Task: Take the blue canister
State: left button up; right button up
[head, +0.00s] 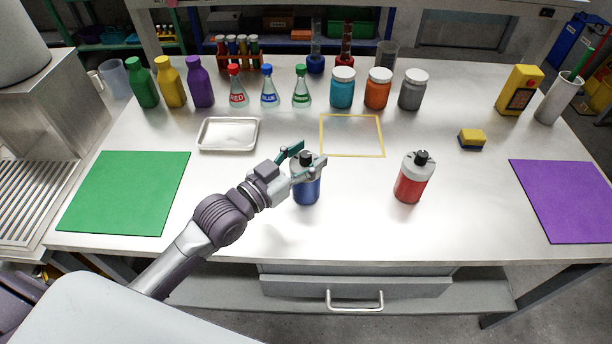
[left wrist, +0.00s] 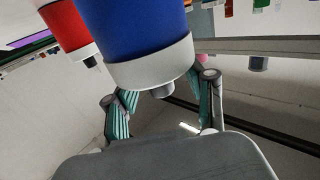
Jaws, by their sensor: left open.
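The blue canister (head: 306,190) stands upright on the table near its front middle, with a grey shoulder and a black cap. My left gripper (head: 306,160) is at its top, with the open fingers on either side of the cap and shoulder. In the left wrist view the blue canister (left wrist: 135,30) appears upside down, its pale shoulder and cap between the left gripper's fingers (left wrist: 160,108). I cannot tell whether either finger touches it. My right gripper is not in view.
A red canister (head: 411,182) stands to the right. A yellow square outline (head: 352,116) and a metal tray (head: 229,134) lie behind. Green (head: 125,193) and purple (head: 565,197) mats lie at the sides. Bottles, flasks and jars line the back. The front right table is clear.

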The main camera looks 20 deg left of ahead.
pick_arm(q)
grip_shut()
jog(key=shift+r, duration=0.1)
dwell(0.5)
